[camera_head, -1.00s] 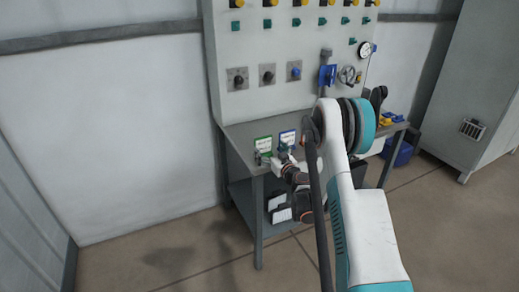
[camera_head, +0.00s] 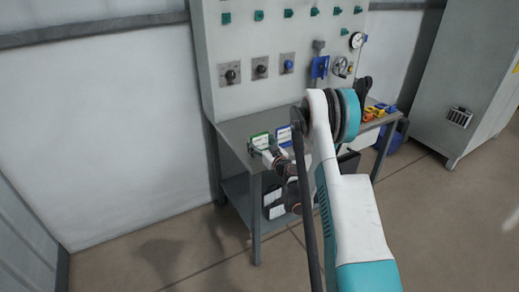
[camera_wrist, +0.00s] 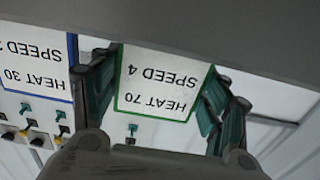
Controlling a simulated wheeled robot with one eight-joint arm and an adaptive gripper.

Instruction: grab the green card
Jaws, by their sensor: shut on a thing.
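The green card (camera_head: 260,141) is a white card with a green border, near the left end of the grey table. In the wrist view the green card (camera_wrist: 160,82) appears upside down and reads "HEAT 70 SPEED 4". My gripper (camera_head: 268,155) is at the card in the head view. In the wrist view my gripper (camera_wrist: 160,96) has one finger at each side edge of the card and is shut on it. I cannot tell whether the card's lower edge touches the table.
A blue-bordered card (camera_head: 284,137) stands close to the right; in the wrist view the blue-bordered card (camera_wrist: 35,62) is beside a finger. The grey table (camera_head: 236,128) has a control panel (camera_head: 222,75) behind it. Orange and blue items (camera_head: 376,111) lie at its right end.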

